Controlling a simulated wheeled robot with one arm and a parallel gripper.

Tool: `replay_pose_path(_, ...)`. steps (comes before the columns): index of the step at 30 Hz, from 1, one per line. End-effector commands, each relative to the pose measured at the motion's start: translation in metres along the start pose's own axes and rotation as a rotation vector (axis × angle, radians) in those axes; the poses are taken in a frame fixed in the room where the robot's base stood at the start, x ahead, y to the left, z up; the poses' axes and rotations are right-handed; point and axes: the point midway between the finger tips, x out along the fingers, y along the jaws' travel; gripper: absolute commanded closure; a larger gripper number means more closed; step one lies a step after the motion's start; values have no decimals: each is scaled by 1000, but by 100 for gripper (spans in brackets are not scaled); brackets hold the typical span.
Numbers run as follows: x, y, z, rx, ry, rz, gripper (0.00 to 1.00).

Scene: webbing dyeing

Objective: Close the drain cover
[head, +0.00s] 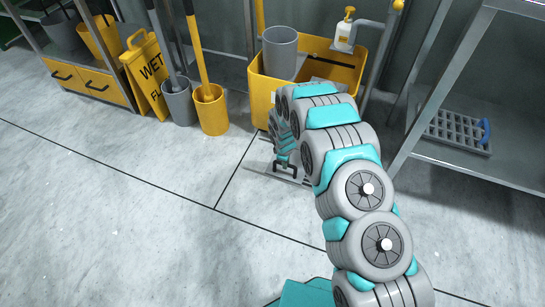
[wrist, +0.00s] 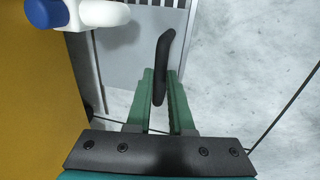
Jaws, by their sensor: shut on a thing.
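A black bar handle (wrist: 165,58) stands between the green fingers of my gripper (wrist: 160,76) in the wrist view. My gripper is shut on it. A flat grey panel, the drain cover (wrist: 118,62), lies behind the handle, with a slotted grating (wrist: 160,3) at the top edge of the view. In the head view the black handle (head: 286,168) shows low over the floor, at the end of my arm. My arm hides most of the drain there, and I cannot tell how far the cover is open.
A yellow sink cabinet (head: 345,70) stands right behind the drain. A white fitting with a blue end (wrist: 90,13) is close to my gripper. Yellow and grey buckets (head: 211,112) and a wet-floor sign (head: 146,75) stand left. A metal shelf (head: 480,166) is right. The front-left floor is clear.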

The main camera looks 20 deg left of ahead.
Motion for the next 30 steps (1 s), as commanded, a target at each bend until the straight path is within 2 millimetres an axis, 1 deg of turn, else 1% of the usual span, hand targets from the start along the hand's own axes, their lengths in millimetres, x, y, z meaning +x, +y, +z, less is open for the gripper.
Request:
replay_pose_path(1, -1, -2, 15, 3, -7, -7, 100)
replay_pose_path(3, -1, 0, 30, 2, -4, -3, 100)
replay_pose_path(6, -1, -2, 49, 2, -5, -6, 100)
replay_pose_path(9, -1, -2, 61, 1, -4, -5, 100)
replay_pose_path(12, 0, 0, 69, 0, -2, -2, 100)
replay_pose_path(15, 0, 0, 72, -1, -1, 0, 100)
replay_pose_path(25, 0, -1, 74, 0, -4, -3, 100)
replay_pose_path(26, 0, -1, 75, 0, -4, -4, 77)
replay_pose_path(30, 0, -1, 74, 0, -3, -2, 61)
